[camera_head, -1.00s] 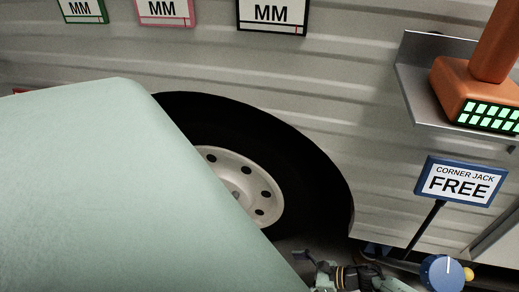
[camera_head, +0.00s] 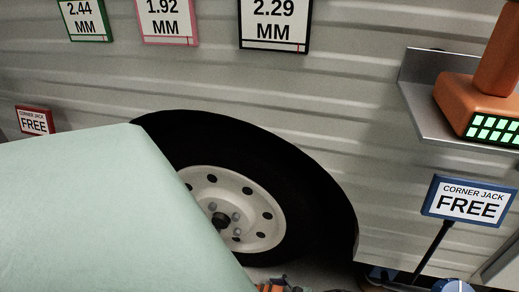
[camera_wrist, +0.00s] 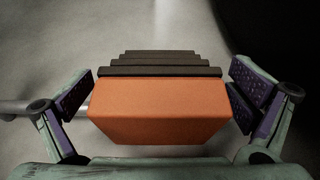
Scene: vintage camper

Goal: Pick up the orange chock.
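The orange chock (camera_wrist: 160,108) fills the middle of the wrist view, an orange wedge with dark ridged steps on its far side. My gripper (camera_wrist: 160,97) is open, with one purple-padded finger at each side of the chock. The pads are very close to its sides; I cannot tell whether they touch it. In the head view, a bit of orange (camera_head: 272,288) shows at the bottom edge, perhaps the chock; my gripper is mostly below the picture there.
A black tyre with a pale wheel (camera_head: 235,210) stands beyond my pale green body. A blue-framed sign (camera_head: 468,202) and a shelf (camera_head: 425,95) with an orange device (camera_head: 478,105) are at right. A grey rod (camera_wrist: 20,108) shows left of the gripper.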

